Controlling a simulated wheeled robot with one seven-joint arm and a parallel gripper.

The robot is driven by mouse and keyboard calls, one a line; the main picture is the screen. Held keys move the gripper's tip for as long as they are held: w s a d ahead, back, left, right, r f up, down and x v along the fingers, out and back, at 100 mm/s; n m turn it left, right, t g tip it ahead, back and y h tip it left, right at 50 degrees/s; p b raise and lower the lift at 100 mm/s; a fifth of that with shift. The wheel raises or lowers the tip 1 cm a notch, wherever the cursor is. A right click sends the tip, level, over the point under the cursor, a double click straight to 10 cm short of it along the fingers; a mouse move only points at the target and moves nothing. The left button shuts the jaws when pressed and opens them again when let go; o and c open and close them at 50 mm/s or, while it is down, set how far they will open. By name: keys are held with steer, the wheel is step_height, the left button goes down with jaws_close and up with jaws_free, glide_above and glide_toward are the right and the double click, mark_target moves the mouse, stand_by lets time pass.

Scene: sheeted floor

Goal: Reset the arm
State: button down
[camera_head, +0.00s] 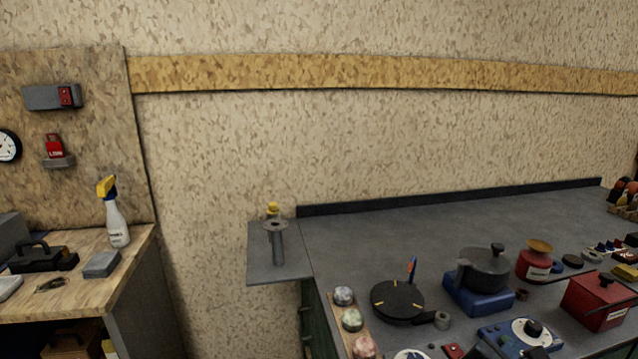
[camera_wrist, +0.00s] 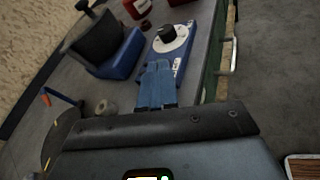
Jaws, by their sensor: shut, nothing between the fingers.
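My gripper (camera_wrist: 157,72) shows in the wrist view as two blue fingers side by side, closed together with nothing between them. It points toward the grey workbench (camera_head: 400,235), over the area by the blue box with a white dial (camera_wrist: 172,40). I cannot tell how high above the bench it is. My arm and gripper do not show in the head view.
The bench holds a pot on a blue base (camera_head: 484,270), a black round disc (camera_head: 398,300), a red box (camera_head: 598,300) and a blue dial box (camera_head: 521,338). A wooden table (camera_head: 130,255) with a spray bottle (camera_head: 116,222) stands left. The bench's back middle is clear.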

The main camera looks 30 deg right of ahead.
steer(key=s+a+f+m+t+y, duration=0.2)
steer(key=s+a+f+t+y, duration=0.15)
steer(key=s+a+y, duration=0.35)
steer(key=s+a+f+m+t+y, duration=0.2)
steer(key=s+a+f+t, duration=0.15)
steer(key=a, duration=0.65)
steer(key=s+a+r+m+t+y, duration=0.4)
steer(key=s+a+r+m+y, duration=0.1)
steer(key=s+a+r+m, duration=0.6)
steer(key=s+r+m, duration=0.2)
steer(key=s+r, duration=0.1)
steer(key=shift+s, duration=0.2)
